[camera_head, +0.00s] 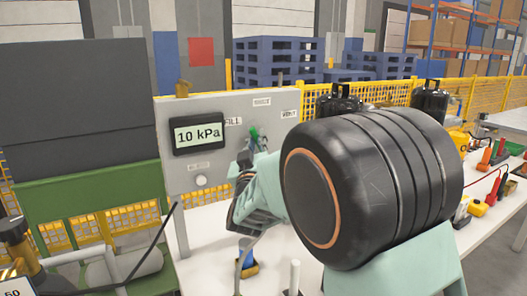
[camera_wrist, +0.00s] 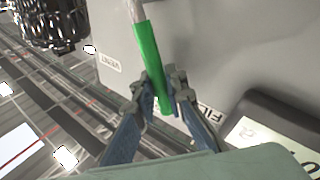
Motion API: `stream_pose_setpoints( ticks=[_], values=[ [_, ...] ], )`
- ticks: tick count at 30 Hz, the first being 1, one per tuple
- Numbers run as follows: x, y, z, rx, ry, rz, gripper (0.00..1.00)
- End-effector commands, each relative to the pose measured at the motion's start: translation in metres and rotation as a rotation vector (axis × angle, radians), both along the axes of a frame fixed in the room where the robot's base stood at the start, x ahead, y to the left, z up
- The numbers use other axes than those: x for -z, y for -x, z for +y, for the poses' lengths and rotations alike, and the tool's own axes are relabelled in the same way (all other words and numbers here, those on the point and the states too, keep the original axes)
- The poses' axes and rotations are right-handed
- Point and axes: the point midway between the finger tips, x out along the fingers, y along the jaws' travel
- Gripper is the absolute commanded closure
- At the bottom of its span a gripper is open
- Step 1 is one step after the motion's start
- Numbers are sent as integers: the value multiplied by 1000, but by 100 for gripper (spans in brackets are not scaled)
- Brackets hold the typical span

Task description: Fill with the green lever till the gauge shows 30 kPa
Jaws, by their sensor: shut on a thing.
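The gauge (camera_head: 198,136) on the grey panel (camera_head: 180,178) reads 10 kPa in the head view. The green lever (camera_wrist: 148,60) shows in the wrist view, its green sleeve running down between my fingers from a pale metal stem. My gripper (camera_wrist: 160,98) is shut on the lever near the sleeve's lower end. In the head view a bit of the green lever (camera_head: 254,133) shows beside the FILL label (camera_head: 233,121), and my arm hides much of the area under it. The VENT label (camera_head: 289,114) is to its right.
A round knob (camera_head: 201,181) is below the gauge. A blue cylinder (camera_head: 246,253) and a white post (camera_head: 294,277) stand on the white table (camera_head: 205,255) in front. Black tanks (camera_head: 338,102) stand behind my arm. Red-handled tools (camera_head: 484,161) lie on the right.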

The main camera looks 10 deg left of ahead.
Motion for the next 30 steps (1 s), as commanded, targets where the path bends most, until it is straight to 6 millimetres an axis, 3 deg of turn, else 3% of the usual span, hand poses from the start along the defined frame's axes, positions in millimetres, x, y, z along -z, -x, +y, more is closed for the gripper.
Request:
stream_pose_setpoints(
  ticks=[1,15,30],
  values=[
    [11,2,3,-1,34,-25,100],
    [23,14,21,0,287,-194,100],
    [23,17,25,-1,351,-236,100]
  ],
)
